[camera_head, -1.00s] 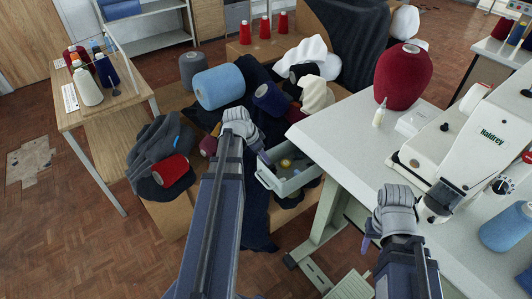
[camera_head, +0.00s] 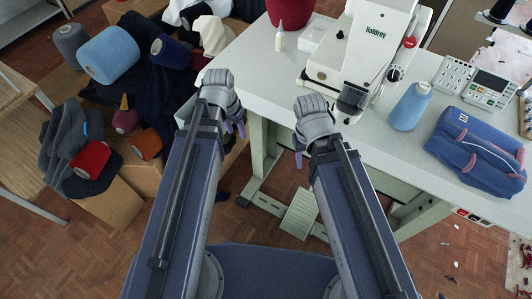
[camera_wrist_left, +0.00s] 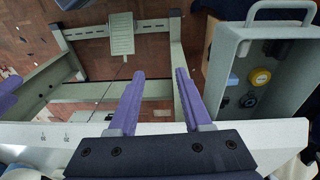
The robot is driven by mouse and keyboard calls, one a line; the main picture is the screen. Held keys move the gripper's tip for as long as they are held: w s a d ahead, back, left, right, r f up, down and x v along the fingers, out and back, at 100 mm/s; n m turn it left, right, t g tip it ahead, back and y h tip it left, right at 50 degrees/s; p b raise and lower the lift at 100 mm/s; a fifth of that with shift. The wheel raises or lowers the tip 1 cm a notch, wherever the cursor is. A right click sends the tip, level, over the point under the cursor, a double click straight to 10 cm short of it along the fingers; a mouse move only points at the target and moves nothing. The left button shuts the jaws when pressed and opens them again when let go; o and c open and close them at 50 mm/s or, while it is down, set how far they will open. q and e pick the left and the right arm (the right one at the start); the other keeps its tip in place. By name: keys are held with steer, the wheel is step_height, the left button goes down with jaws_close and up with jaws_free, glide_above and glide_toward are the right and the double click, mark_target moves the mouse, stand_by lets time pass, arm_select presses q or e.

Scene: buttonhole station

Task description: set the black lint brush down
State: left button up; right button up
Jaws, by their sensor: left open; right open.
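I cannot make out a black lint brush in either view. My left gripper (camera_head: 238,128) is at the left front corner of the white worktable. Its purple fingers (camera_wrist_left: 158,80) are apart with nothing between them in the left wrist view. In the head view the bin is mostly hidden behind my left gripper. My right gripper (camera_head: 298,158) is by the table's front edge, below the sewing machine, and its fingertips are barely visible.
The sewing machine (camera_head: 360,45), a blue thread cone (camera_head: 410,106), a folded blue garment (camera_head: 478,152) and a control panel (camera_head: 488,86) are on the worktable (camera_head: 260,75). Boxes with yarn and cloth (camera_head: 110,205) crowd the left. A pedal (camera_head: 300,213) is below the table.

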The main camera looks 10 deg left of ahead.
arm_select(q)
steer(key=s+d+g+y, duration=0.1)
steer(key=s+d+y, duration=0.1)
steer(key=s+d, duration=0.6)
steer(key=d, duration=0.3)
steer(key=shift+n, duration=0.3)
stand_by(0.5)
